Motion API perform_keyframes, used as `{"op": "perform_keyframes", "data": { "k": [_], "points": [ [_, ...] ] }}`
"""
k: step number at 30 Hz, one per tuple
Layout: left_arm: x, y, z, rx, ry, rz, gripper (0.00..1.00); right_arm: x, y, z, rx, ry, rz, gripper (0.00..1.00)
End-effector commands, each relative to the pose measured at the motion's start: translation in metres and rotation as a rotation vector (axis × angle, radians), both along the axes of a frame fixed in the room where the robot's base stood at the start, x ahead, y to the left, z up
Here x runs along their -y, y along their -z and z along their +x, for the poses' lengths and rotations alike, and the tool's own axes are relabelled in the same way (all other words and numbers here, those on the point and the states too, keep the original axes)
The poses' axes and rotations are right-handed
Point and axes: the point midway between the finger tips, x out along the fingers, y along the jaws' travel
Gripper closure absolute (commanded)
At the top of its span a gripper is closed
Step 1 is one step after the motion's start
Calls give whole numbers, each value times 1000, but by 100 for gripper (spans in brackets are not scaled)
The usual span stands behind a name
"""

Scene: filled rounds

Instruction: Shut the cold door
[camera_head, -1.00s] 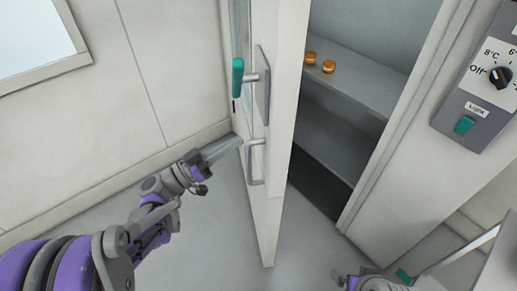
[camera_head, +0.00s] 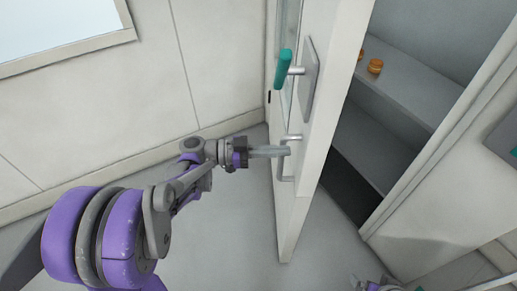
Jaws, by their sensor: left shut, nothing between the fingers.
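The cold door (camera_head: 314,165) is white and stands open, its free edge towards me.
Behind the door is the cold room's opening, with grey shelves (camera_head: 400,95) and orange-brown round items (camera_head: 375,66) on the upper one. The door frame (camera_head: 440,150) stands to the right. The floor (camera_head: 235,235) left of the door is clear. A pale wall with a window is at left.

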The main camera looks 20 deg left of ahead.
Motion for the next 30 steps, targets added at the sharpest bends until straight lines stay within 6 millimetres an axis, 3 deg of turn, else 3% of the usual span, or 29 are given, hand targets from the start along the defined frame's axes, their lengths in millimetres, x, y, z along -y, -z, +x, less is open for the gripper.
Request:
{"op": "perform_keyframes", "data": {
  "k": [6, 23, 30],
  "points": [
    [25, 0, 12, 0, 1, -1, 100, 0, -3, 1, 1, 0, 0, 0],
    [32, 0, 15, 0, -2, -1, 100, 0, -4, 1, 1, 0, 0, 0],
    [54, 0, 21, 0, -13, -2, 100, 0, -4, 1, 2, 0, 0, 0]
  ]
}}
